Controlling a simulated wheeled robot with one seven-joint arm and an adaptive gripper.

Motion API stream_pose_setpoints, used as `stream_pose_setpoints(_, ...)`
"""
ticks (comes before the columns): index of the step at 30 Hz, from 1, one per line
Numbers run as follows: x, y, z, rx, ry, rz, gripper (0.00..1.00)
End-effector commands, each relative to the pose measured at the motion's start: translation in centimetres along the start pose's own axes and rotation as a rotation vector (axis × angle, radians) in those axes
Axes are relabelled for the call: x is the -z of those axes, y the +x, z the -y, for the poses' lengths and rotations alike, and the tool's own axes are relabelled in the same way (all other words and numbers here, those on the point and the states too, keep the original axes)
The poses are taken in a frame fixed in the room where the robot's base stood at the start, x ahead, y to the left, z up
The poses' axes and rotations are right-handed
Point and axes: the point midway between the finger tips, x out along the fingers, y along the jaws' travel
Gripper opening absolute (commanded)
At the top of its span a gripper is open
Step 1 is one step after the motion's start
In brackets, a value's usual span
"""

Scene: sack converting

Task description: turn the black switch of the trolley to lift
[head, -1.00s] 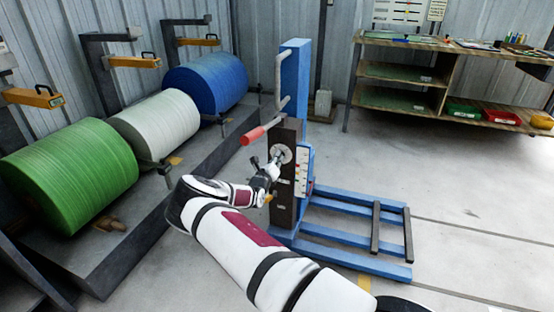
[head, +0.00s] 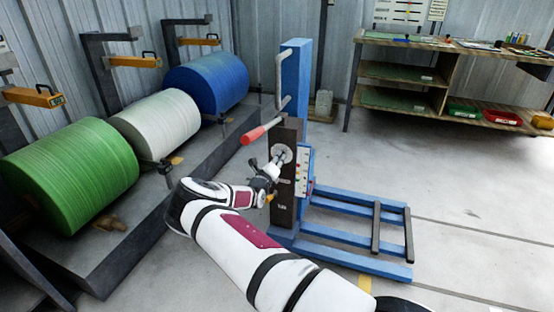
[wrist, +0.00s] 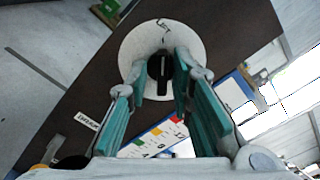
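The blue trolley (head: 295,75) stands upright in the middle of the head view, with a dark panel on its mast. In the wrist view the black switch (wrist: 160,66) sits on a round white plate (wrist: 127,45) on that dark panel (wrist: 75,90). My gripper (wrist: 160,68) has its two teal fingers on either side of the switch, with pale gaps showing between them and it. It is open around the switch. In the head view my gripper (head: 278,162) is at the plate, and the switch is hidden there.
A red-ended handle (head: 253,135) sticks out left above my gripper. A coloured scale (head: 304,165) is on the mast's right side. Green (head: 70,170), white (head: 157,125) and blue (head: 207,83) rolls stand left. Floor right of the trolley's forks (head: 350,260) is clear.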

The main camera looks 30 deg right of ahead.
Motion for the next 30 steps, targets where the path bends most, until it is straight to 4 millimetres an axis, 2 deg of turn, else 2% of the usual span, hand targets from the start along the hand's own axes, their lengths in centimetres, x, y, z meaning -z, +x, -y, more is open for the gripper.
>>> stream_pose_setpoints(9, -0.2, 0.0, 0.1, 0.002, 0.002, 0.003, 0.28)
stream_pose_setpoints(13, -0.3, -1.0, 0.1, 0.002, 0.002, 0.004, 0.28)
stream_pose_setpoints(17, -0.3, -3.1, 0.0, 0.0, 0.001, 0.004, 0.28)
stream_pose_setpoints(24, -0.2, -8.1, 0.0, 0.0, 0.001, 0.003, 0.28)
stream_pose_setpoints(30, -0.1, -10.9, 0.0, 0.001, 0.002, 0.003, 0.28)
